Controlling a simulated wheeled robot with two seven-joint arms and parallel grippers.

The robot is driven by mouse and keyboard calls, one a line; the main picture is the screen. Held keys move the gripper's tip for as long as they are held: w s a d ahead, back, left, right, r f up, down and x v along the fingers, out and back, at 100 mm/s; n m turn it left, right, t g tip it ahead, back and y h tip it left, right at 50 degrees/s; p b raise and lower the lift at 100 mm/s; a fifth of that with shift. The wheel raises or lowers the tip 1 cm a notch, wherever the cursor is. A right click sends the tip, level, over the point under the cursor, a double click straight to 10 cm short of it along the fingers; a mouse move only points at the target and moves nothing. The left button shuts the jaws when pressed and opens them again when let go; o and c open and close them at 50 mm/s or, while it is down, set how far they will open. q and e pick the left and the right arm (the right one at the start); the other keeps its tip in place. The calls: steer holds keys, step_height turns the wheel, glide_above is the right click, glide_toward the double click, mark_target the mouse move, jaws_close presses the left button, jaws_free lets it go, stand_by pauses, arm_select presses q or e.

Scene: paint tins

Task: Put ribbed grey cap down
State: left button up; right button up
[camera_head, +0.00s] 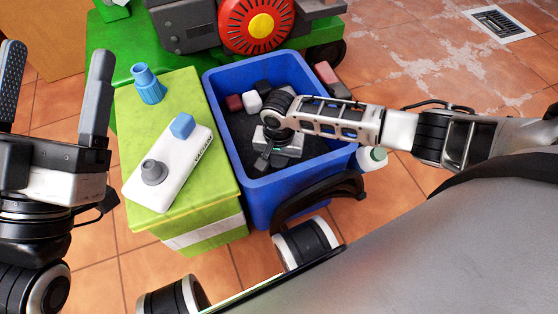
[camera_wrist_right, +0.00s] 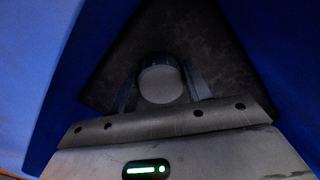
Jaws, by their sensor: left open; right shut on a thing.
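My right gripper (camera_head: 264,160) reaches down inside the blue bin (camera_head: 213,98). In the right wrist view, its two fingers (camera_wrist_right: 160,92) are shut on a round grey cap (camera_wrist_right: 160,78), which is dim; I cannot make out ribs. Dark bin floor lies beyond it; I cannot tell whether the cap touches it. The cap is hidden or too small to tell in the head view. My left gripper (camera_head: 52,100) is open and empty at the left, beside the green box.
Red, white and dark blocks (camera_head: 252,101) lie at the bin's far side. A red-fronted machine (camera_head: 225,25) stands behind.

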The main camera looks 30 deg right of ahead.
mark_target(279, 160)
steer(key=o, duration=1.1)
steer(key=shift+f, duration=0.1)
steer(key=shift+r, duration=0.4)
step_height(279, 160, up, 5)
steer(key=p, duration=0.3)
step_height(279, 160, up, 4)
steer(key=p, duration=0.3)
steer(key=shift+r, duration=0.2)
arm_select(q)
step_height(279, 160, down, 9)
steer(key=s+n+g+y, duration=0.1)
steer(key=n+g+y, duration=0.4)
steer(key=n, duration=0.2)
steer(key=shift+s+d+f+p, duration=0.2)
steer(key=shift+s+d+p, duration=0.15)
steer(key=shift+s+p, duration=0.05)
arm_select(e)
steer(key=shift+r, duration=1.1)
